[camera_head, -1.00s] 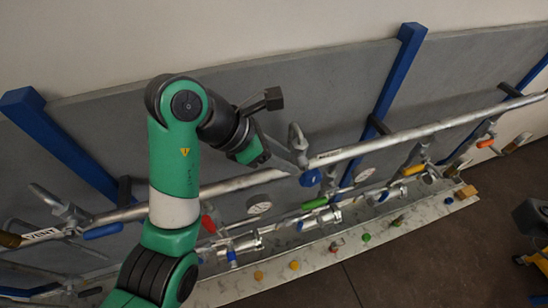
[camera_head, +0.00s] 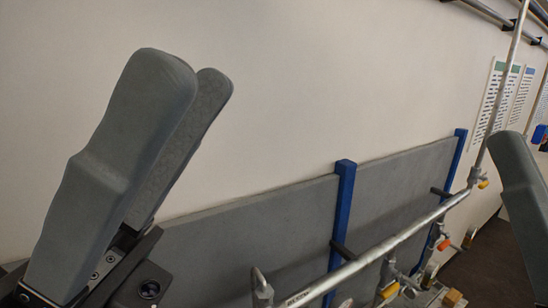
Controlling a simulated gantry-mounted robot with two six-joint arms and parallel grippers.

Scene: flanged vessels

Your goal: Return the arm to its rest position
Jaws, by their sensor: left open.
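My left gripper (camera_head: 192,80) is large and close at the left of the head view. Its two grey fingers point up, with a narrow gap between them, and nothing is held there. It is open and stands in front of the pale wall. A single grey finger of my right gripper (camera_head: 520,185) shows at the right edge. The rest of it is cut off, so its opening cannot be judged.
A silver pipe (camera_head: 395,240) runs along a grey panel (camera_head: 270,215) with blue posts (camera_head: 342,215), then bends upward at the right. Valves with coloured handles sit along the lower right. White charts (camera_head: 490,105) hang on the wall. The upper middle is clear.

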